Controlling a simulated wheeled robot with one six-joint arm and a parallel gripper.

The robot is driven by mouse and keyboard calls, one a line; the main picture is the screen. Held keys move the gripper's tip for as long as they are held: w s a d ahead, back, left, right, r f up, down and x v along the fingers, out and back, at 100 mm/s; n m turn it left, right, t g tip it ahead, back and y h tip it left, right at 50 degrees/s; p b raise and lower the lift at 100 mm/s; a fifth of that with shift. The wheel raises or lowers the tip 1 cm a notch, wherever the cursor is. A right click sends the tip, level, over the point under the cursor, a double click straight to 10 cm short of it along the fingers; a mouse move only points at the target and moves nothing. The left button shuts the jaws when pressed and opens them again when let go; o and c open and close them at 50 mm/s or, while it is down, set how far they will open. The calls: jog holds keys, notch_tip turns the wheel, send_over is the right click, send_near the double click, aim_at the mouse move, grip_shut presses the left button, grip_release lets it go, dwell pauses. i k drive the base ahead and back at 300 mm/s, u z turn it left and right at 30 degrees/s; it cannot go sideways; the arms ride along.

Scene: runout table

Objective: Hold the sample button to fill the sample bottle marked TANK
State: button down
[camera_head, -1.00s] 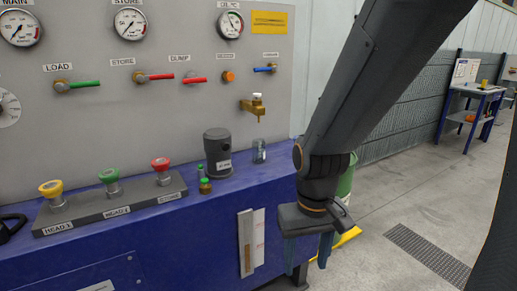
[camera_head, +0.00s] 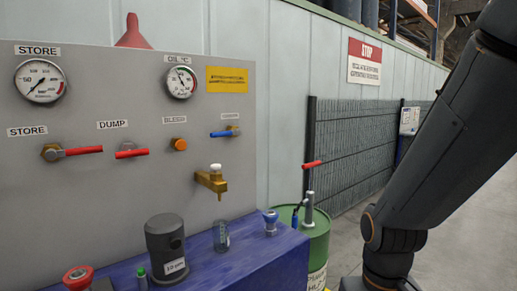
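A brass tap (camera_head: 212,181) with a white button (camera_head: 215,167) on top sticks out of the grey panel (camera_head: 110,200). A small clear bottle (camera_head: 221,236) stands upright on the blue bench below the tap's spout, apart from it. Marks on its side are too small to read, so I cannot tell if it says TANK. Its contents are not clear. My arm (camera_head: 430,150) comes down at the right, well away from the tap and bottle. My gripper is below the picture's lower edge and hidden.
A dark grey canister (camera_head: 167,248) stands left of the bottle, and a blue-and-silver fitting (camera_head: 270,221) stands right of it. A red knob (camera_head: 78,278) is at lower left. A green drum (camera_head: 312,240) with a red-handled pump stands beyond the blue bench (camera_head: 285,258). Red, blue and orange controls line the panel.

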aim_at(215, 166)
jog(key=z, duration=0.15)
jog(key=i, duration=1)
jog(key=u, duration=0.5)
